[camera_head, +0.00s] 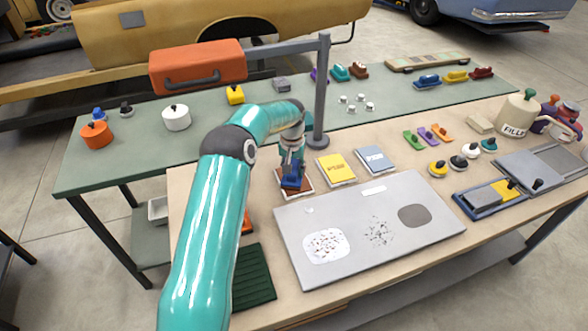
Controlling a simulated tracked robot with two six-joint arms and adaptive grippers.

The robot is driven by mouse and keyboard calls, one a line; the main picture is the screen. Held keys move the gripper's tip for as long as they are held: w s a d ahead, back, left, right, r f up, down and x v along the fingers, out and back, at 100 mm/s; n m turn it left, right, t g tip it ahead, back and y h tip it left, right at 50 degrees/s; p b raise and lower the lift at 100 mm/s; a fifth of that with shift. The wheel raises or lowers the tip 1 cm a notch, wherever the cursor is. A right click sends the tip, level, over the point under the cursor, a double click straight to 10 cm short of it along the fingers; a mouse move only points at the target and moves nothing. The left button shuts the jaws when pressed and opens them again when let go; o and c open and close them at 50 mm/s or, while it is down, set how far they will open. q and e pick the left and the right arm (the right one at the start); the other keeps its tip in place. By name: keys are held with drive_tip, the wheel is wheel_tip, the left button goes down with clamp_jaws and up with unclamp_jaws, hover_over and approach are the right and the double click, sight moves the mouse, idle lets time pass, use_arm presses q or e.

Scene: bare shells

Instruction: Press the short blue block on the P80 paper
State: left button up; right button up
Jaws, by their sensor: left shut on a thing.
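My left gripper (292,168) is shut on a short dark blue block (292,183) and points down. The block is over a white-edged, reddish-brown paper sheet (306,192) at the left end of a row of paper sheets. The block and gripper hide most of this sheet, and I cannot read its label. I cannot tell whether the block touches it. A yellow paper sheet (336,170) and a grey-blue paper sheet (374,161) lie to its right, both with printed labels. My right gripper is not in view.
A grey panel (440,220) with patches lies in front of the papers. A dark green ribbed mat (254,276) is at the front left. A grey post (322,90) stands just behind the papers. Coloured sanding blocks and knobbed pots stand on the green bench (110,165) behind.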

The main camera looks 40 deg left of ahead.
sight(294, 167)
use_arm(q)
drive_tip(key=shift+r+p, duration=1.35)
drive_tip(key=shift+r, duration=2.15)
